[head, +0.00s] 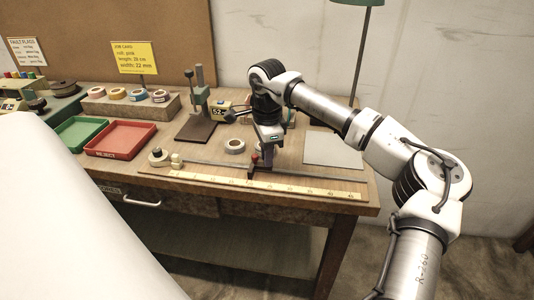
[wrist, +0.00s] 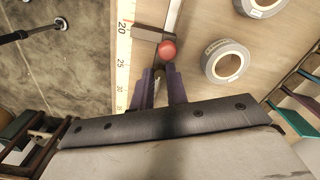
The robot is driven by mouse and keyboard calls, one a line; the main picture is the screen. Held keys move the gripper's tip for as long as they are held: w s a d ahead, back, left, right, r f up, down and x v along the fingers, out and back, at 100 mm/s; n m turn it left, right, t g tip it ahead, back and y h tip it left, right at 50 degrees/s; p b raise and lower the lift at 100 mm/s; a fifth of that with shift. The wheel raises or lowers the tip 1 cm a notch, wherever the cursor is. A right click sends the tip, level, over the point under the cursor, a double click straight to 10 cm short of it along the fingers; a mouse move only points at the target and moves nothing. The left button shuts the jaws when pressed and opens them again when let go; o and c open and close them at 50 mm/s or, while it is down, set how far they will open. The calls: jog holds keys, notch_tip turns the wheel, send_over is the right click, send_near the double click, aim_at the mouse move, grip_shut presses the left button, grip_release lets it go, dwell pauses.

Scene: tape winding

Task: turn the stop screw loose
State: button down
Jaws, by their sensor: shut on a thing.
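The stop screw shows a round red knob (wrist: 168,50) in the wrist view, beside the dark stop block (wrist: 147,34) on the metal rail. In the head view the red knob (head: 255,158) is just left of my gripper (head: 266,160). My gripper hides part of the stop in the head view, and the thread cannot be seen.
A yellow ruler (head: 265,186) runs along the front table edge by the rail. A grey tape roll (head: 234,146) lies just behind the rail.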

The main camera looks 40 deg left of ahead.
jog(key=shift+m, duration=0.8)
jog(key=c, duration=1.4)
grip_release()
notch_tip(320, 180, up, 14)
jog(key=shift+f, duration=0.1)
